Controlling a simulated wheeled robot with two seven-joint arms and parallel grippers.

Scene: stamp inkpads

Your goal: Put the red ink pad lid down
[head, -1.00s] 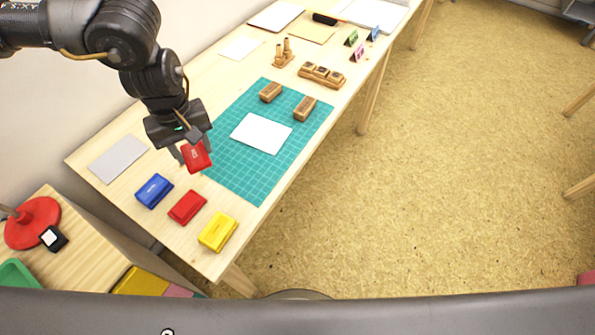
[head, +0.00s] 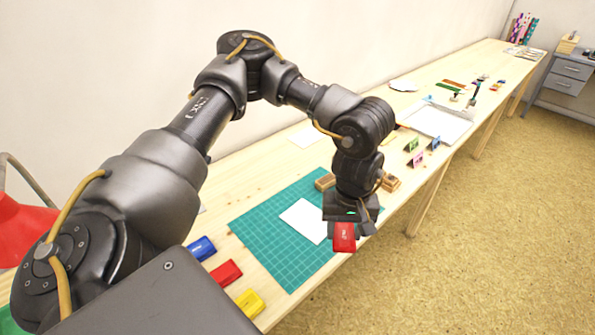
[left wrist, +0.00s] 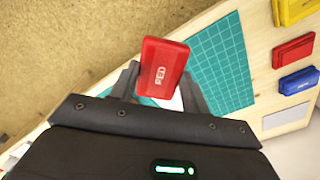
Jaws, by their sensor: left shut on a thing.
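My left gripper (head: 346,226) is shut on the red ink pad lid (head: 344,238), a small red block-like cover with pale lettering. In the head view it is held near the right front edge of the green cutting mat (head: 262,243). In the left wrist view the lid (left wrist: 161,68) sits between the fingers, with the mat and floor behind it. The red ink pad (head: 225,272) lies on the table between the blue pad (head: 201,248) and the yellow pad (head: 250,303), well to the left of the gripper. My right gripper is not in view.
A white paper (head: 304,220) lies on the mat. Wooden stamps (head: 325,182) are partly hidden behind my arm. Small coloured cards (head: 412,145) stand farther along the table (head: 385,225). Bare mat lies left of the paper.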

